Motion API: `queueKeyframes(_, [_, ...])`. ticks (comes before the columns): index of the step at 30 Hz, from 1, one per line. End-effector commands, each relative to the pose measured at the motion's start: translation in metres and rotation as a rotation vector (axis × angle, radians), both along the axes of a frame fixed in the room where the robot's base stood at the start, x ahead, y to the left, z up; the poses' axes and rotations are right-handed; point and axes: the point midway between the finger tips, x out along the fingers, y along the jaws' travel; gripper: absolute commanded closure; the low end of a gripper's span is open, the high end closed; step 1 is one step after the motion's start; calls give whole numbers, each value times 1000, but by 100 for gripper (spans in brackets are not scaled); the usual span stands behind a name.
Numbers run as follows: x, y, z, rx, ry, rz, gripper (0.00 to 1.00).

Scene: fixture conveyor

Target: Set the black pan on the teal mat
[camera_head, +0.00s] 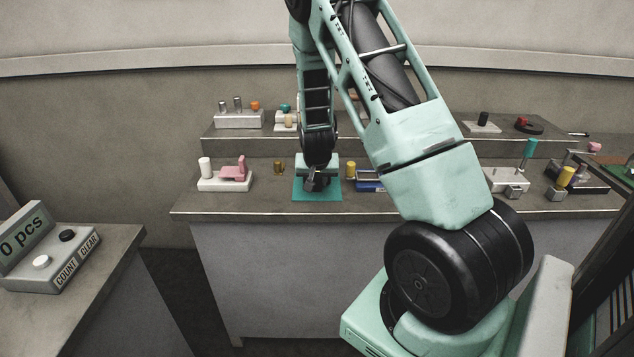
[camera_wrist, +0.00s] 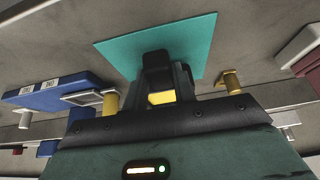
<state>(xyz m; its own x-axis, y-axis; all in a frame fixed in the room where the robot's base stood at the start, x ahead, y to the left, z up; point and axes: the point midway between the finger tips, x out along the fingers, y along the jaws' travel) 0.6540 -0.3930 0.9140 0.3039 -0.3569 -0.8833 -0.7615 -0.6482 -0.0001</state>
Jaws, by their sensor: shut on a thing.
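The teal mat (camera_head: 330,195) lies flat on the front bench top. It also fills the upper middle of the wrist view (camera_wrist: 195,40). My gripper (camera_head: 316,178) points down over the mat and is shut on a small dark thing. In the wrist view a black piece (camera_wrist: 156,66), seemingly the black pan, stands out between the fingers against the mat, with a yellow patch (camera_wrist: 161,97) close behind it. The fingers hide most of its shape. I cannot tell whether it touches the mat.
A white base with a pink fixture (camera_head: 235,172) stands left of the mat, with a small brass post (camera_head: 278,167) between. A yellow post (camera_head: 351,169) and a blue block (camera_head: 370,183) stand close at right.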

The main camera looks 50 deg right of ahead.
Motion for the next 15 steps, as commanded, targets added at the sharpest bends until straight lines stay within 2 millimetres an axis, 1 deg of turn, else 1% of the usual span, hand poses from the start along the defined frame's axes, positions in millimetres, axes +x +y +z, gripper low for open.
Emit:
queueKeyframes(1, [-1, -1, -6, 0, 2, -2, 100])
queueKeyframes(3, [0, 0, -10, 0, 0, 0, 100])
queueKeyframes(9, [0, 0, -10, -1, -2, 0, 100])
queueKeyframes(13, [0, 0, -14, 0, -1, 0, 100])
queueKeyframes(14, [0, 0, -13, 0, -1, 0, 65])
queueKeyframes(15, [0, 0, -13, 0, -1, 0, 54])
